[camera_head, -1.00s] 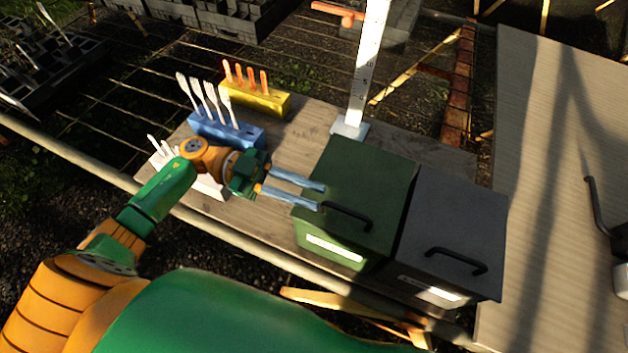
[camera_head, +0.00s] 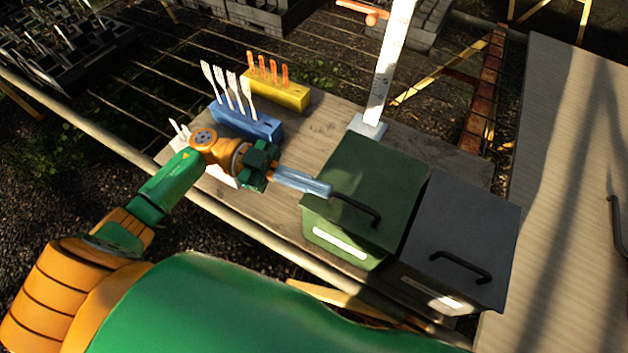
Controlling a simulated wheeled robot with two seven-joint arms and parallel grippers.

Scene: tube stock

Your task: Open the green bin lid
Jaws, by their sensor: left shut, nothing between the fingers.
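The green bin (camera_head: 345,242) stands on the wooden table, its flat green lid (camera_head: 375,180) down on it. A black bar handle (camera_head: 356,207) is on the lid, and a white label is on the bin's front. My left gripper (camera_head: 328,189) comes in from the left, its pale fingers together with nothing between them. The fingertips are at the left end of the handle, over the lid's left edge; whether they touch it I cannot tell. My right gripper is not in view.
A dark grey bin (camera_head: 465,230) with its own black handle stands close against the green bin's right side. Behind is an upright white ruler (camera_head: 388,70) on a base. A blue block (camera_head: 245,122) and yellow block (camera_head: 275,92) hold upright tools at the back left.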

